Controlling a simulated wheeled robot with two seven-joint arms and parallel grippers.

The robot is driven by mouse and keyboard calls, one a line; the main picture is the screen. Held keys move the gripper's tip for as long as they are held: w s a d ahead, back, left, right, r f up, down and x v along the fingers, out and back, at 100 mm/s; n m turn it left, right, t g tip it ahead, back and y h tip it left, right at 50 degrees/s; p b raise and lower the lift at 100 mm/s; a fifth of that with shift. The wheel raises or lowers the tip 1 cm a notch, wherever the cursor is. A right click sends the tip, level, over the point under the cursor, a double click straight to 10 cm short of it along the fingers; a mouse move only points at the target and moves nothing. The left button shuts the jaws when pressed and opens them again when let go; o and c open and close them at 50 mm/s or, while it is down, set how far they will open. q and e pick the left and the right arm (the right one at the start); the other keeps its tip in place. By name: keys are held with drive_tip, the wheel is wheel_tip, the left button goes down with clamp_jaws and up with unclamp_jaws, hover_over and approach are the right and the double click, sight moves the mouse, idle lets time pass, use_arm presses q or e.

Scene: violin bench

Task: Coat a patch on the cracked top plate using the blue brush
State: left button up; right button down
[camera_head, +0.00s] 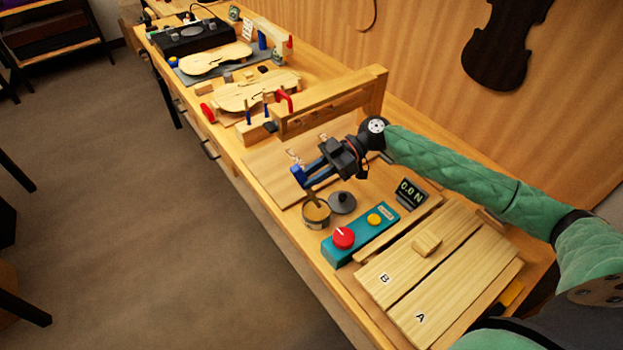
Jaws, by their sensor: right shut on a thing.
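My right gripper (312,172) is shut on the blue brush (298,177), held above the small open pot (316,217). A thin brown stem reaches down from near the brush into the pot. Whether it is part of the brush I cannot tell. Two pale violin-shaped plates lie farther back on the bench: a nearer one (252,93) among red and blue clamp-like pieces, and a farther one (214,60) on a grey mat. My left gripper is not in view.
A dark round lid-like piece (342,202) lies beside the pot. A teal box (350,240) with a red knob, a small display (411,193) and boards marked A and B (460,270) are nearer. A wooden frame (335,104) stands behind the gripper.

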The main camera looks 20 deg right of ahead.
drive_tip(key=shift+r+p, duration=0.4)
drive_tip(key=shift+r, duration=1.85)
drive_tip(key=shift+f, duration=0.15)
drive_tip(key=shift+f+b, duration=0.65)
drive_tip(key=shift+f, duration=2.65)
drive_tip(key=shift+a+r, duration=0.1)
